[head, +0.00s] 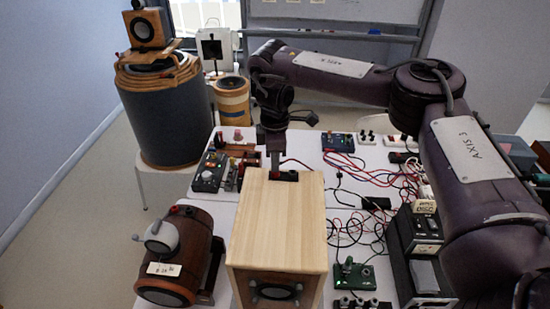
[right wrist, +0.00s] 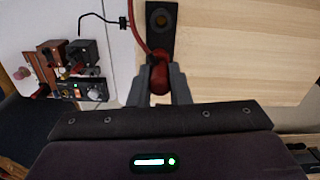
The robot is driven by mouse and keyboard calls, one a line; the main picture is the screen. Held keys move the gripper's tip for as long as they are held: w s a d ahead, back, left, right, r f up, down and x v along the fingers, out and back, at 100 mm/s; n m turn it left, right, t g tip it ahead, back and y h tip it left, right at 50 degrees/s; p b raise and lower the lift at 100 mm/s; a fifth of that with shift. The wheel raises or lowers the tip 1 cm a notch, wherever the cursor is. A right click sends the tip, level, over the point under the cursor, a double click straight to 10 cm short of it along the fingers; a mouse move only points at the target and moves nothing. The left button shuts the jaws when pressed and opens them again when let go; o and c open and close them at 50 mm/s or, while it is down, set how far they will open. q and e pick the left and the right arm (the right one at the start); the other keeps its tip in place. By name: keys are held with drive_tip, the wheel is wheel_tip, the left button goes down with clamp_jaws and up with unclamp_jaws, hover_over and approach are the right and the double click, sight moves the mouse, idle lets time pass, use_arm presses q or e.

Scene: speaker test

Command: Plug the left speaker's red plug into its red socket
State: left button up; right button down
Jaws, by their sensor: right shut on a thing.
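The light wooden speaker box (head: 278,222) stands on the white table, its driver facing the front. A black terminal plate (right wrist: 153,36) with a dark reddish round socket (right wrist: 160,18) is on the wooden face in the right wrist view. My right gripper (head: 277,170) reaches down at the box's far edge. In the right wrist view its fingers (right wrist: 162,86) are shut on the red plug (right wrist: 160,72), whose red cable runs up and left. The plug overlaps the plate's lower end; whether it sits in a socket there is hidden. My left gripper is not in view.
A dark wooden barrel-shaped speaker (head: 205,240) is left of the box. Loose cables (head: 350,215) and small devices cover the table to the right. A green-board device (head: 355,275) is at the front right. Black boxes with dials (head: 207,178) stand behind left.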

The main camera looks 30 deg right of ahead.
drive_tip(key=shift+f+b, duration=0.3)
drive_tip(key=shift+f, duration=0.45)
drive_tip(key=c, duration=1.3)
unclamp_jaws()
drive_tip(key=shift+r, duration=0.15)
drive_tip(key=shift+r+p, duration=0.45)
drive_tip(key=shift+r, duration=3.25)
drive_tip(key=shift+a+f, duration=0.1)
